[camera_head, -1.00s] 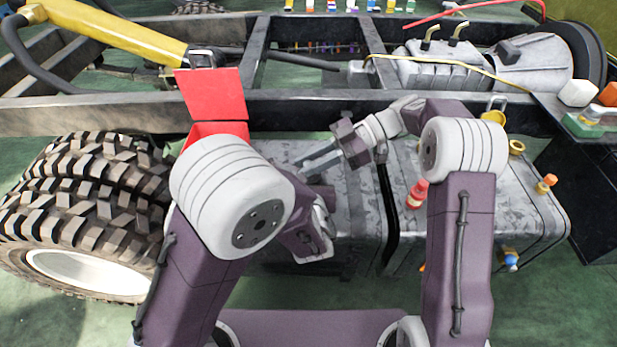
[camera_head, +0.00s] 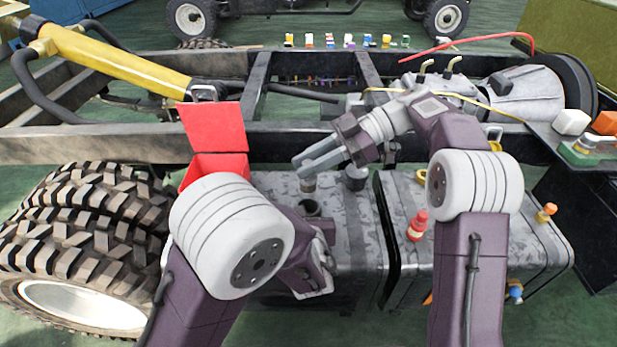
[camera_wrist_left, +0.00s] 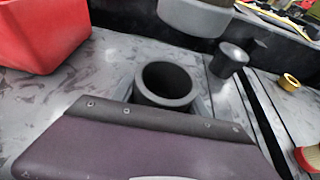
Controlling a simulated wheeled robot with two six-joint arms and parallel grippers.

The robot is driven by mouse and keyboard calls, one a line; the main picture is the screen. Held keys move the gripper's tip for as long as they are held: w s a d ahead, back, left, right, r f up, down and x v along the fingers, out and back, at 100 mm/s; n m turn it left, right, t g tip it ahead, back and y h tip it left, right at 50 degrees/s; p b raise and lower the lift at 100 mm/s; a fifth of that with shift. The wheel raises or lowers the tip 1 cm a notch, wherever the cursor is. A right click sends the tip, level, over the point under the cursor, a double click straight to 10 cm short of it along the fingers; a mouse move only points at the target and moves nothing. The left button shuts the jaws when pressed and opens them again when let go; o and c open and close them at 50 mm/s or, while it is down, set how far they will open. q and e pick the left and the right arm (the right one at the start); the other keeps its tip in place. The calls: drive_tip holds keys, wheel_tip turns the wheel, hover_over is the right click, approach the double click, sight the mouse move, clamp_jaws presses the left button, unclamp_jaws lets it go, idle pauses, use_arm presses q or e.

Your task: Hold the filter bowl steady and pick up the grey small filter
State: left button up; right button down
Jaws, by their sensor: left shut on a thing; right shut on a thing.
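The filter bowl (camera_head: 311,208) is a dark open cup standing upright on the grey tank top; its round empty mouth also shows in the left wrist view (camera_wrist_left: 165,82). My left gripper (camera_wrist_left: 165,103) is shut on the bowl, with a finger at each side; in the head view its jaws are partly hidden behind my left arm. My right gripper (camera_head: 313,168) is shut on the grey small filter (camera_head: 307,184), a short cylinder held below its fingertips, above and apart from the bowl.
A dark capped cylinder (camera_head: 355,178) stands right of the bowl. An open red box (camera_head: 213,168) is at the left. A red bottle-like part (camera_head: 418,225) stands on the right tank. The frame rail (camera_head: 290,145) runs behind the tanks.

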use_arm(q)
drive_tip(key=o, duration=1.7)
drive_tip(key=shift+c, duration=0.2)
drive_tip(key=v, duration=0.7)
drive_tip(key=shift+s+r, duration=0.1)
drive_tip(key=shift+r, duration=0.05)
drive_tip(key=shift+s, duration=0.15)
